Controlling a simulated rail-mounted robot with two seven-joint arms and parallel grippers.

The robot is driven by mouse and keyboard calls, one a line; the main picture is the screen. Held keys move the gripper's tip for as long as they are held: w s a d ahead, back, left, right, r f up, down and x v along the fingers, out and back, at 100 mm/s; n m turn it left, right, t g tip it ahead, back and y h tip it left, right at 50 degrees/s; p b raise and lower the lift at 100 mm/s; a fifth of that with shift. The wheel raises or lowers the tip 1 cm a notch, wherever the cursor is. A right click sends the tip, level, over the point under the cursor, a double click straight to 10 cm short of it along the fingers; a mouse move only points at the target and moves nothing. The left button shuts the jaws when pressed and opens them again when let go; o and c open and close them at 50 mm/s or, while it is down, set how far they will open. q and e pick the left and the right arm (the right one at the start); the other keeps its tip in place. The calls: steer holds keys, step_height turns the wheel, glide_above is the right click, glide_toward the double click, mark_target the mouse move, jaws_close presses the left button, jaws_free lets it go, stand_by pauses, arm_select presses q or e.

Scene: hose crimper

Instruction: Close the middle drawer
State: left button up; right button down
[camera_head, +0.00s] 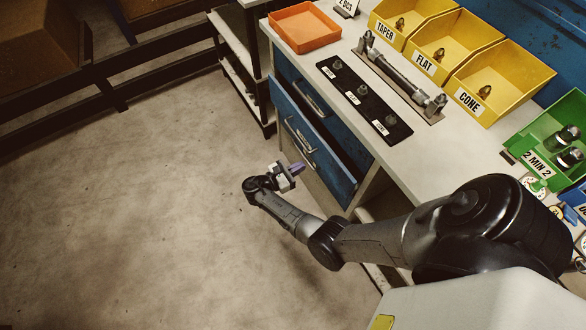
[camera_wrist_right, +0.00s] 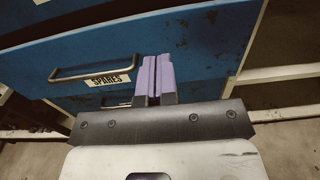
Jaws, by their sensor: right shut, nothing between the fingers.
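The middle drawer (camera_head: 337,177) is blue and stands pulled out from the workbench, its open top showing as a dark gap. Its front also fills much of the right wrist view (camera_wrist_right: 210,45), with a bar handle (camera_wrist_right: 95,66) and a label reading SPARES. My right gripper (camera_head: 297,168) is in front of the drawer front, towards its right part. Its purple fingers (camera_wrist_right: 153,78) are shut with nothing between them and point at the blue panel, right of the handle. I cannot tell whether they touch it. My left gripper is not in view.
The upper drawer (camera_head: 286,68) sits further in, under the worktop. On the worktop are an orange tray (camera_head: 305,28), a black mat (camera_head: 352,97) with fittings, yellow bins (camera_head: 499,80) and a green bin (camera_head: 545,130). The floor (camera_head: 130,200) left of the drawers is clear.

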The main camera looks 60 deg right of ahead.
mark_target(328, 152)
steer(key=b+x, duration=0.1)
steer(key=x, duration=0.7)
steer(key=shift+s+d, duration=0.2)
steer(key=shift+d, duration=0.1)
steer(key=shift+s+d, duration=0.15)
steer(key=shift+d, duration=0.15)
